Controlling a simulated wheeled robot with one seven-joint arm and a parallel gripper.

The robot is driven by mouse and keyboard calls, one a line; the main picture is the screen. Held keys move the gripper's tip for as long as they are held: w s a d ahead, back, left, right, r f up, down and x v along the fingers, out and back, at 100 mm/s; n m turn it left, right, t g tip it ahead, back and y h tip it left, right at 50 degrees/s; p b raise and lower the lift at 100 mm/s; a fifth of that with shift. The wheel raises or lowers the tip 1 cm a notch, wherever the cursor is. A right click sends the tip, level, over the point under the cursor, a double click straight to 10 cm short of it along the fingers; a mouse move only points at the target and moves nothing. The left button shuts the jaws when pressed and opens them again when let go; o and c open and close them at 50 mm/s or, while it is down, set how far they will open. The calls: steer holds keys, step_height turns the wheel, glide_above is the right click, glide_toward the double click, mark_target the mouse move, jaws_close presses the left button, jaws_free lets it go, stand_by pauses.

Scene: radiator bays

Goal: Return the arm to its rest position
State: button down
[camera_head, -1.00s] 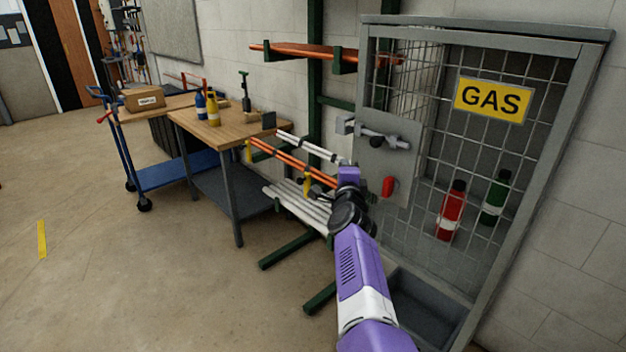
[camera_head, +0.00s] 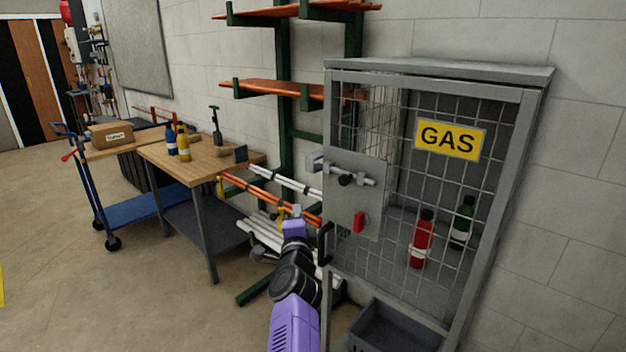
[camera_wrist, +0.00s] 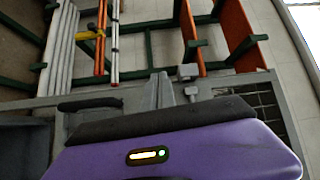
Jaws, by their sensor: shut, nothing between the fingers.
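My purple arm comes up from the bottom of the head view and ends in my gripper (camera_head: 297,210), small and partly hidden by my own wrist. It is in front of the pipe rack, just left of the gas cabinet (camera_head: 540,75). In the wrist view, the grey fingers of my gripper (camera_wrist: 160,86) are together and nothing shows between them. The cabinet's mesh door looks closed. It has a grey latch bar (camera_head: 350,172), a red part (camera_head: 360,222) and a black handle (camera_head: 325,243).
A red bottle (camera_head: 421,242) and a green bottle (camera_head: 462,225) stand behind the mesh. The pipe rack (camera_head: 283,150) is behind my gripper. A workbench (camera_head: 215,150) and a blue cart (camera_head: 150,197) stand left. Open floor (camera_head: 70,290) lies front left.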

steer(key=s+d+r+n+t+h, duration=0.1)
steer(key=d+r+n, duration=0.15)
steer(key=d, duration=0.25)
steer(key=s+d+f+n+t, duration=0.1)
steer(key=s+d+f+n, duration=0.1)
steer(key=s+d+n, duration=0.5)
steer(key=s+d+f+n+t, duration=0.1)
steer(key=s+d+f+n, duration=0.1)
steer(key=s+d, duration=0.8)
steer(key=s+d+f+n+g, duration=0.1)
steer(key=s+d+f+g, duration=0.1)
steer(key=s, duration=1.4)
steer(key=s+d+f+n+g, duration=0.1)
steer(key=s+f, duration=0.3)
steer(key=s, duration=1.1)
steer(key=s+d+f+n+g, duration=0.2)
steer(key=s+f+g, duration=0.1)
steer(key=s, duration=1.3)
steer(key=shift+s+d+f+g+h, duration=0.2)
steer(key=shift+s+d+g+h, duration=0.1)
steer(key=shift+s, duration=0.05)
